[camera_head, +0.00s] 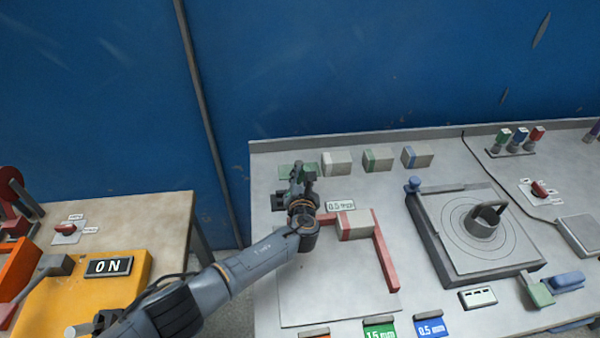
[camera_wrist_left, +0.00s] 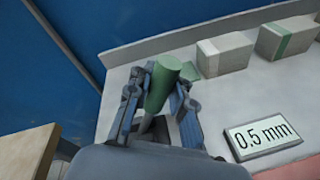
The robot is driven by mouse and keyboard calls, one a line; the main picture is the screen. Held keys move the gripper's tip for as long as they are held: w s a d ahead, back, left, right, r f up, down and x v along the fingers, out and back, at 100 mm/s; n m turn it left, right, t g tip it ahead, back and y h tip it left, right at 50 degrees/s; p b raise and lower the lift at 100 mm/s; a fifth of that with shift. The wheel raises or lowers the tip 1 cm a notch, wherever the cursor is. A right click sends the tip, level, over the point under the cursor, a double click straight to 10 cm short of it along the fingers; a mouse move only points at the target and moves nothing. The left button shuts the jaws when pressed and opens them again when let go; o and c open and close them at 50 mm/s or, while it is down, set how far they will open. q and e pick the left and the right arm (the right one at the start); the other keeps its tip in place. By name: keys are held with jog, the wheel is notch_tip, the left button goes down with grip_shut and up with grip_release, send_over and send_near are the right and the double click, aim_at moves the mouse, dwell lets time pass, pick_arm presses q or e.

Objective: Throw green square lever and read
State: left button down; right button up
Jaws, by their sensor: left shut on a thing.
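The green lever (camera_wrist_left: 162,82) stands between the fingers of my left gripper (camera_wrist_left: 158,100) in the left wrist view, and the gripper is shut on its handle. In the head view my left gripper (camera_head: 303,178) is at the back left of the grey table and mostly covers the lever. A green plate (camera_head: 285,170) shows just behind the gripper. A small display (camera_head: 340,206) to the right of the gripper reads "0.5 mm", and it also shows in the left wrist view (camera_wrist_left: 264,134). My right gripper is not seen.
Several striped blocks, one with a green band (camera_head: 378,159), stand along the back edge. A red L-shaped frame (camera_head: 385,262) lies right of my left arm. A round-ringed plate (camera_head: 465,240) sits farther right. An orange box (camera_head: 125,265) with an "ON" display stands on the left table.

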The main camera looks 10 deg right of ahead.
pick_arm(q)
jog(key=shift+s+f, duration=0.2)
jog(key=shift+f, duration=0.15)
jog(key=c, duration=1.5)
grip_release()
jog(key=shift+c, duration=0.2)
jog(key=o, duration=0.4)
jog(key=shift+r, duration=0.1)
jog(key=shift+s+d+r, duration=0.1)
jog(key=shift+r, duration=0.05)
jog(key=v, duration=1.2)
jog(key=shift+r, duration=0.1)
